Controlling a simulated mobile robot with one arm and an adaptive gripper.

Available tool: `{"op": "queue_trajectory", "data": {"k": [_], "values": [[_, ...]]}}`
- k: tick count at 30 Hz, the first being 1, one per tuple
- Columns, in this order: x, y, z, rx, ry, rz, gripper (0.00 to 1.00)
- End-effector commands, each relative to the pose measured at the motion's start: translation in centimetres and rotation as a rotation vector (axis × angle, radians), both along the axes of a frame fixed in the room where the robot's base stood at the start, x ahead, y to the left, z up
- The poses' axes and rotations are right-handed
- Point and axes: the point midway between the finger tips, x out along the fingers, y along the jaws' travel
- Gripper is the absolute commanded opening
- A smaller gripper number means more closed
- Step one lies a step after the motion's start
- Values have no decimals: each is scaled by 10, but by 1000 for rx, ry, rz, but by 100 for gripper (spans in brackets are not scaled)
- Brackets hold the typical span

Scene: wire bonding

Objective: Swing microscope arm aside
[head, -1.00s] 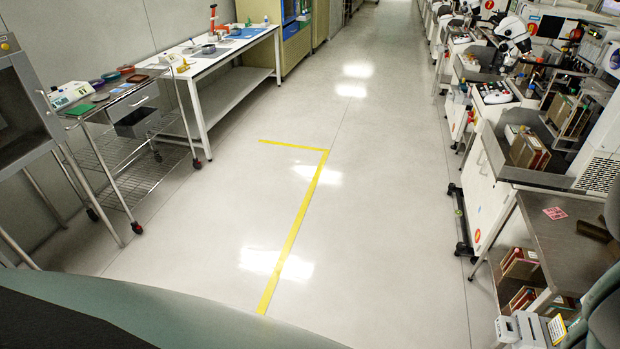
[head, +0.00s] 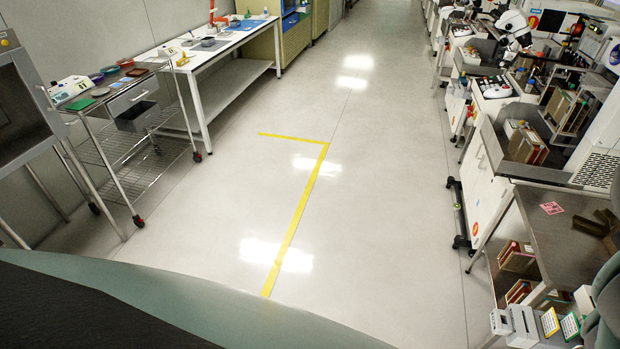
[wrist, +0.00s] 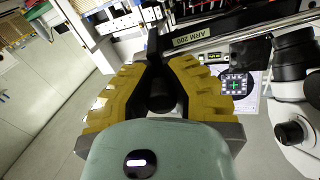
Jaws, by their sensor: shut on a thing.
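My gripper (wrist: 158,72) shows in the wrist view with its two ridged yellow fingers closed around a dark, rounded handle (wrist: 160,98). The handle sits between the fingers and its far end is partly hidden by them. A white microscope (wrist: 291,125) with black parts stands at the right of the wrist view, apart from the fingers. My gripper does not show in the head view.
In the head view, a steel bench (head: 570,235) stands at the lower right, beside white machine cabinets (head: 487,170). A wire cart (head: 125,150) and a white table (head: 225,95) line the left. The floor (head: 370,200) between is clear, with a yellow line (head: 300,210).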

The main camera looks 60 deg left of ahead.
Motion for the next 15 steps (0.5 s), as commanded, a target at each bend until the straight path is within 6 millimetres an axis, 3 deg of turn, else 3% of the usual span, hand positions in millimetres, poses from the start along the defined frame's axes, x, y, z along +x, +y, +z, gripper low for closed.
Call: {"op": "queue_trajectory", "data": {"k": [1,6,15], "values": [[6,11,-3,3,-4,-10,0],[8,26,-2,2,-2,-76,0],[8,31,0,4,3,-98,0]]}}
